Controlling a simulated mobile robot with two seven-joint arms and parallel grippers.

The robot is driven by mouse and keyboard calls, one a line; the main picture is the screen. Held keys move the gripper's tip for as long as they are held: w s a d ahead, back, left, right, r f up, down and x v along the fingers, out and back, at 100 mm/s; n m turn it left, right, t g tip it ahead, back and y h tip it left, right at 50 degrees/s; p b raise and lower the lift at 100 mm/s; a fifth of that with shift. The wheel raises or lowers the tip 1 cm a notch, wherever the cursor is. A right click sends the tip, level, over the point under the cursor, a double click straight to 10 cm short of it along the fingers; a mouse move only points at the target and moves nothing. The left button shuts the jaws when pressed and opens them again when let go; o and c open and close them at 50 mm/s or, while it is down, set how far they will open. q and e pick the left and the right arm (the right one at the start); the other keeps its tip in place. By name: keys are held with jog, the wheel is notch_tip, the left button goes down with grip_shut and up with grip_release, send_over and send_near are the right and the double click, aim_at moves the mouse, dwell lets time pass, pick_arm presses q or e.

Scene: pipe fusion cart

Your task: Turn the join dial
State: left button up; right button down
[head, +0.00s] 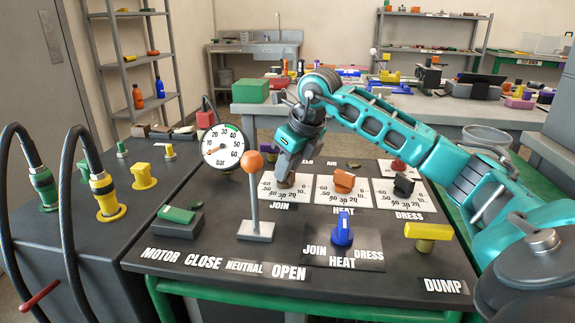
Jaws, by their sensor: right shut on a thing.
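The join dial (286,182) is a small brownish knob on a white scale plate (271,193) marked JOIN, at the left of a row of three on the dark panel. My right gripper (287,174) comes down from above and is shut on the join dial. The gripper covers most of the knob and part of its scale, so I cannot read its setting. My left gripper is not in view.
An orange-knobbed lever (253,190) stands close to the gripper's left, with a pressure gauge (223,146) behind it. The orange heat dial (344,181), black dress dial (403,187), blue selector (342,232) and yellow dump handle (428,232) are to the right.

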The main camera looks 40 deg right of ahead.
jog(key=shift+r+m+p, duration=0.15)
jog(key=shift+m+p, duration=0.3)
jog(key=shift+m, duration=0.15)
jog(key=m+h+p, duration=0.1)
jog(key=m+p, duration=0.1)
jog(key=m, duration=0.1)
jog(key=shift+a+h, duration=0.15)
jog(key=shift+h, duration=0.15)
jog(key=m+h+p, duration=0.1)
jog(key=m, duration=0.2)
jog(key=shift+a+g, duration=0.1)
jog(key=shift+g, duration=0.2)
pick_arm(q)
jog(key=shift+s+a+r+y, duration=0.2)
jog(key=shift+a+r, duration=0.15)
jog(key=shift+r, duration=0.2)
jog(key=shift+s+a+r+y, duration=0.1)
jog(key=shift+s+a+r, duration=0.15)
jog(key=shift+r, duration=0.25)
pick_arm(e)
jog(key=shift+m, duration=0.4)
jog(key=shift+f, duration=0.25)
jog(key=c, duration=1.1)
grip_release()
pick_arm(q)
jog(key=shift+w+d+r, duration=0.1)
jog(key=shift+p, duration=0.3)
pick_arm(e)
jog(key=shift+r, duration=0.2)
